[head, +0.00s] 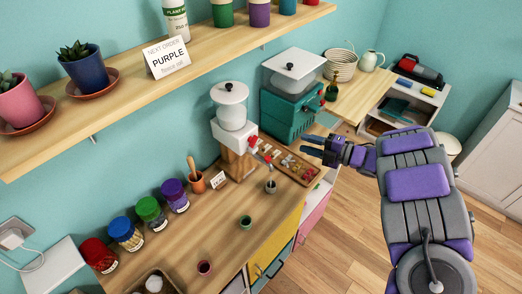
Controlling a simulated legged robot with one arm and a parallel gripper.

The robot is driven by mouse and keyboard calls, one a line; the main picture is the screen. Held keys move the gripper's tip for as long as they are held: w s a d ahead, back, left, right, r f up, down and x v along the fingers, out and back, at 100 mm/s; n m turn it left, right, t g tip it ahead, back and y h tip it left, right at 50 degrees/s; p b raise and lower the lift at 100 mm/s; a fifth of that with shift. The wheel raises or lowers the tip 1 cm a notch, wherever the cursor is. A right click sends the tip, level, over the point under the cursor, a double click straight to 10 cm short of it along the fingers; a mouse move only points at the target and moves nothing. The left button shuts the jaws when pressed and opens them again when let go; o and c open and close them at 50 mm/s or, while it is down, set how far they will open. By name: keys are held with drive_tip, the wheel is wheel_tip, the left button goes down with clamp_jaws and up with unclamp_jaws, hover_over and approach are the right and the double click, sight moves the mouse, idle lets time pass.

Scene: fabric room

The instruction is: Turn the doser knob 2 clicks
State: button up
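The doser appears to be the white machine (233,130) with a round lidded hopper and a wooden base, standing upright at the back of the wooden counter. A red knob (252,140) sticks out of its right side, and another red part shows just below it. A small grey cup (271,187) stands on the counter in front of the machine. My gripper (303,145) is to the right of the knob, apart from it, with its dark fingers pointing left. The fingers are spread, with nothing seen between them.
A teal machine (285,115) with a white lid stands behind my gripper. A wooden tray (312,184) with small items lies below it. Several colored jars (150,211) line the wall side. A shelf (130,100) above holds plants and a card (167,58) reading "NEXT ORDER PURPLE".

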drive_tip(key=n+g+b, duration=0.1)
drive_tip(key=n+b, duration=0.1)
drive_tip(key=n, duration=0.4)
drive_tip(key=n+h+b, duration=0.1)
drive_tip(key=n+b, duration=0.3)
drive_tip(key=n, duration=0.1)
approach(252, 141)
drive_tip(key=shift+g, duration=0.3)
drive_tip(key=x, duration=0.7)
drive_tip(key=shift+w+d+f, duration=0.15)
drive_tip(key=shift+w+d, duration=0.05)
drive_tip(key=shift+w, duration=0.05)
drive_tip(key=shift+c, duration=0.3)
clamp_jaws()
